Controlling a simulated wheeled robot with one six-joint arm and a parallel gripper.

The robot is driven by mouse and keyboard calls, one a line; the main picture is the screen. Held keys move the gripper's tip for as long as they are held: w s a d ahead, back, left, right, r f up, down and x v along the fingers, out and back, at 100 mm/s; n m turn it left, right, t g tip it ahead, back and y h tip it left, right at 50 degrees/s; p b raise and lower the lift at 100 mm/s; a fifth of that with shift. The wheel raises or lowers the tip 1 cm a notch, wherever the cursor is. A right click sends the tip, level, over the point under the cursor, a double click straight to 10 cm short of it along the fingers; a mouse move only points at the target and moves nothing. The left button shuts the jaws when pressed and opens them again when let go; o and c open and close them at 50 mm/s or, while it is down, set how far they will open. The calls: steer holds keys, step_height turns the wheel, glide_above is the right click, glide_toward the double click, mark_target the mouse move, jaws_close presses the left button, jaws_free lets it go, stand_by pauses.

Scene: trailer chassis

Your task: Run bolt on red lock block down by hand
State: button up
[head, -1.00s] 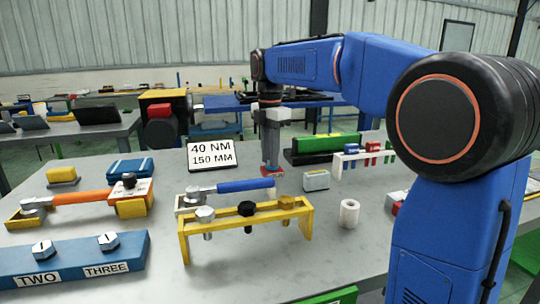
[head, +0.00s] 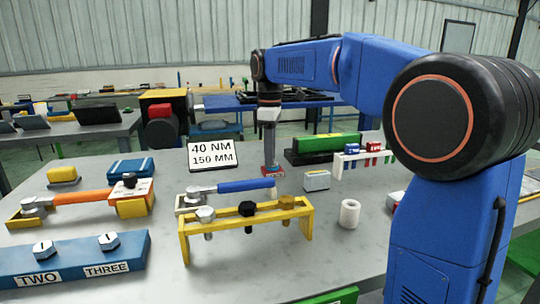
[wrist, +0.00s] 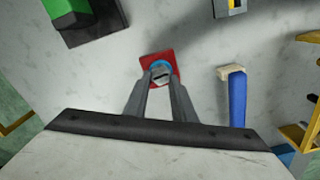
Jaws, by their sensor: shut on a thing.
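The red lock block (wrist: 146,62) lies flat on the grey tabletop below my gripper in the wrist view. It is small in the head view (head: 266,171), partly hidden by the fingers. A blue ring (wrist: 160,64) shows on the block around a grey bolt head (wrist: 160,74). My gripper (wrist: 160,79) points straight down with a fingertip on each side of the bolt head, shut on it. In the head view my gripper (head: 270,163) stands upright over the block. The bolt's shank and thread are hidden.
A blue-handled wrench (head: 245,185) lies left of the block, behind a yellow rack (head: 228,220) with several bolts. A sign reading 40 NM, 150 MM (head: 214,153) stands left. A small grey box (head: 317,181) sits close right. A green block (head: 325,147) stands behind.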

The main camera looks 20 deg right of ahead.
steer(key=m, duration=0.4)
steer(key=shift+w+d+r+m, duration=0.1)
steer(key=shift+w+m, duration=0.1)
steer(key=shift+m, duration=0.1)
steer(key=m, duration=0.3)
steer(key=shift+d+m, duration=0.1)
steer(key=shift+m, duration=0.2)
steer(key=m, duration=0.4)
steer(key=shift+w+d+m, duration=0.1)
steer(key=shift+d+m, duration=0.05)
steer(key=shift+m, duration=0.15)
steer(key=m, duration=0.3)
steer(key=shift+d+m, duration=0.1)
steer(key=shift+m, duration=0.2)
steer(key=m, duration=0.7)
steer(key=shift+s+d, duration=0.2)
steer(key=m, duration=0.3)
steer(key=shift+s+m, duration=0.1)
steer(key=shift+m, duration=0.3)
steer(key=shift+s+m, duration=0.1)
steer(key=shift+m, duration=1.7)
